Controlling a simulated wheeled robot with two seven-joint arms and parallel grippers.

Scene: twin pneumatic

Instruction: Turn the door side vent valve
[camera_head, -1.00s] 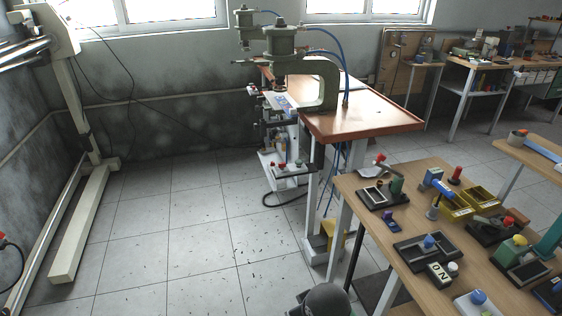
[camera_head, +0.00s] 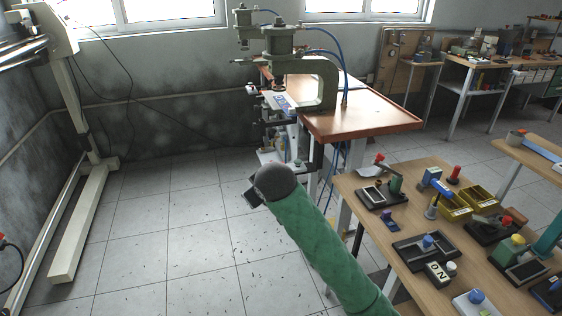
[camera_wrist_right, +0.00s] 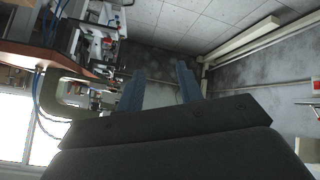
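I cannot single out the door side vent valve for certain. The pneumatic press bench (camera_head: 365,125) stands at the middle back, with small fittings below its left side, on a low white shelf (camera_head: 270,157). These fittings also show in the right wrist view, with small red parts (camera_wrist_right: 108,42) among them. My right arm rises from the lower right in the head view, and its dark hand covers part of the shelf. In the right wrist view, my right gripper (camera_wrist_right: 160,84) has its two blue fingers apart, with nothing between them. My left gripper is out of view.
A wooden table (camera_head: 345,185) with several switches and knobs stands at the right, beside my right arm. A white stand (camera_head: 80,220) is at the left. The tiled floor (camera_head: 175,235) between is clear. A red button (camera_head: 4,236) shows at the left edge.

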